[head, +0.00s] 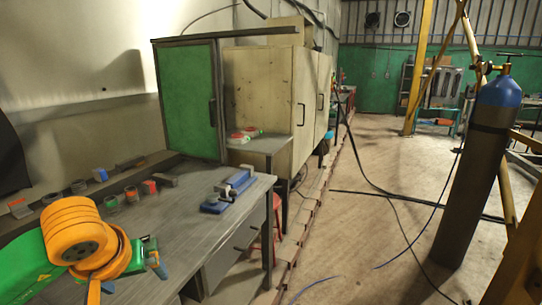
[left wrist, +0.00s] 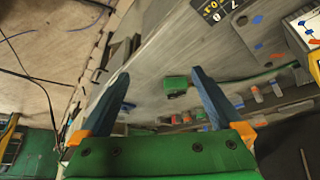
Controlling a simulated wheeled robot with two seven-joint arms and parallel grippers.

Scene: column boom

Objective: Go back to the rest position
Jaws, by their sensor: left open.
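My left gripper (head: 156,263) is at the lower left of the head view, at the end of my orange and green arm, over the near part of the grey workbench (head: 195,235). In the left wrist view the left gripper (left wrist: 163,88) has its two blue fingers wide apart. Nothing is held between them; a small green thing (left wrist: 176,84) shows in the gap, beyond the fingers. My right gripper is in neither view.
A blue vise (head: 230,190) stands on the bench, with several small containers along the wall side. A green-doored cabinet (head: 188,100) stands behind. A blue-topped gas cylinder (head: 476,165) stands at right. Hoses cross the open floor (head: 380,215).

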